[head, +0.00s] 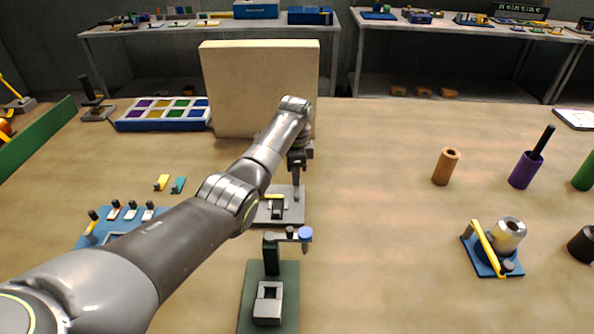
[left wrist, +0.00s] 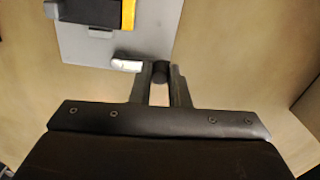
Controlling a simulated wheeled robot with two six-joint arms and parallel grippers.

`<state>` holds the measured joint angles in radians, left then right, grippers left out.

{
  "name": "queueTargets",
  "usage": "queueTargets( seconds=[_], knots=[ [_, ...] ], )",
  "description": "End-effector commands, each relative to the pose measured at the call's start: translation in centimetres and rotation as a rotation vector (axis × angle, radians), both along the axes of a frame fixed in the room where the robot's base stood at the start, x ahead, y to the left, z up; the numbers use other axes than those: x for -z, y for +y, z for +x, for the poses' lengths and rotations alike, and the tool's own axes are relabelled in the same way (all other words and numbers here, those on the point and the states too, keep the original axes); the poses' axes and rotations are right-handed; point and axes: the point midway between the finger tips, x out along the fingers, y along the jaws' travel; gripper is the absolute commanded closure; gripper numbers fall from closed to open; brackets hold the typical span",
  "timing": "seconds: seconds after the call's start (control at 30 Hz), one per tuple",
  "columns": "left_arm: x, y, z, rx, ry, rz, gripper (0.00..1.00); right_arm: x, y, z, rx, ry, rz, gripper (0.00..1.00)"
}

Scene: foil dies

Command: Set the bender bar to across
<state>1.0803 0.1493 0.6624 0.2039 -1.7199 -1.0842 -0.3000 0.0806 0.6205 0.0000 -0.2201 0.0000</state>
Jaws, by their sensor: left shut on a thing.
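The bender has a light grey base plate (head: 291,216) on the table in the head view, partly behind my left arm. A black block and a yellow strip (head: 275,198) sit on it. In the left wrist view the plate (left wrist: 85,40) fills the upper left, with the black block (left wrist: 90,14) above. A short silver piece (left wrist: 126,65), apparently the bender bar, lies near the plate's lower edge. My left gripper (head: 299,176) points down at the plate's far right part. In the wrist view its fingers (left wrist: 160,80) are closed around a dark round grip (left wrist: 160,70) beside the silver piece.
A large beige block (head: 255,80) stands just behind my left gripper. A green-based press (head: 270,300) stands in front of the bender. A blue-based fixture (head: 490,255) and an orange-brown cylinder (head: 446,167) are at right. The table between is clear.

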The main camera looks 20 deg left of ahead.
Motion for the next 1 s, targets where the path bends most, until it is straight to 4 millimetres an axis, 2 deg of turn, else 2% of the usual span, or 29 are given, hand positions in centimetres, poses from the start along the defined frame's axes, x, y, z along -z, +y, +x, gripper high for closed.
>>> queueTargets(
  seconds=[0.03, 0.4, 1.0],
  knots=[
    [-0.6, 0.2, -0.1, -0.027, 0.0, 0.0, 1.0, -1.1, 0.0, 0.0, 0.0, 0.0, 0.0, 0.67],
    [-0.8, 1.6, -0.9, -0.348, 0.002, 0.002, 1.0, -6.2, 0.0, 0.0, 0.0, 0.0, 0.0, 0.67],
    [-0.7, 3.1, -3.2, -0.917, -0.001, 0.001, 1.0, -13.5, 0.0, 0.0, 0.0, 0.001, 0.0, 0.67]
  ],
)
